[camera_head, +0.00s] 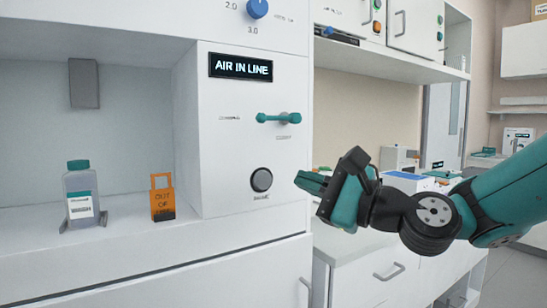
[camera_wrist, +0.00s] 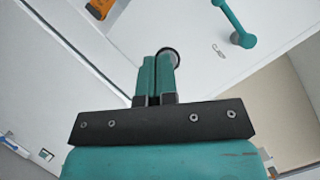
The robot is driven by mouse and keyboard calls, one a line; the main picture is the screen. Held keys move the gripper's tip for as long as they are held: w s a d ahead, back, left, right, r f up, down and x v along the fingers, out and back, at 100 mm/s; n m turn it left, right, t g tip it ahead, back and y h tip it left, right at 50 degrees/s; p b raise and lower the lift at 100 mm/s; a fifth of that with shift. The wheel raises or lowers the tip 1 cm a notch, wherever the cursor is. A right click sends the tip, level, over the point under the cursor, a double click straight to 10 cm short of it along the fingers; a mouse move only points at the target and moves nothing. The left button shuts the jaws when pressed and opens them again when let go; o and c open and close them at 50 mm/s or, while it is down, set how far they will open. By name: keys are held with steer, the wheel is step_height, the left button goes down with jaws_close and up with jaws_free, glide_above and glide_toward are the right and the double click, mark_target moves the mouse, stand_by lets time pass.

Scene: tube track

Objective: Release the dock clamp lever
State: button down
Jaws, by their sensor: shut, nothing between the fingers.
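A teal lever (camera_head: 278,118) with a ball at each end lies level on the white panel, over a grey hub. Its small labels are too blurred to read. In the wrist view the lever (camera_wrist: 234,22) shows at the upper right. My gripper (camera_head: 302,181) is shut and empty, pointing left at the panel, below and to the right of the lever. In the wrist view the closed fingers (camera_wrist: 157,62) partly hide a round dark button (camera_wrist: 173,53). The fingers look apart from the lever. A grey bottle (camera_head: 80,193) with a teal cap stands upright in the bay, between small grey brackets.
A display (camera_head: 240,66) reading "AIR IN LINE" sits above the lever, and a blue dial (camera_head: 257,9) above that. The dark round button (camera_head: 261,180) is below the lever. An orange tag (camera_head: 162,198) stands right of the bottle. The panel front around the lever is clear.

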mark_target(278, 118)
steer(key=w+d+m+t, duration=0.1)
steer(key=m, duration=0.1)
steer(key=w+d+m+t, duration=0.1)
steer(key=m+t, duration=0.1)
steer(key=w+d+m+t, duration=0.1)
steer(key=w+m, duration=0.1)
steer(key=shift+r+m+b, duration=0.35)
steer(key=shift+m, duration=0.05)
steer(key=s+r+p+x, duration=0.1)
steer(key=r+p+x, duration=0.1)
steer(key=p+x, duration=0.5)
steer(key=shift+s+x, duration=0.2)
steer(key=shift+x, duration=2.7)
steer(key=shift+a+r+t+h+p, duration=0.1)
steer(key=shift+r+t+h+p, duration=0.15)
steer(key=shift+p, duration=0.3)
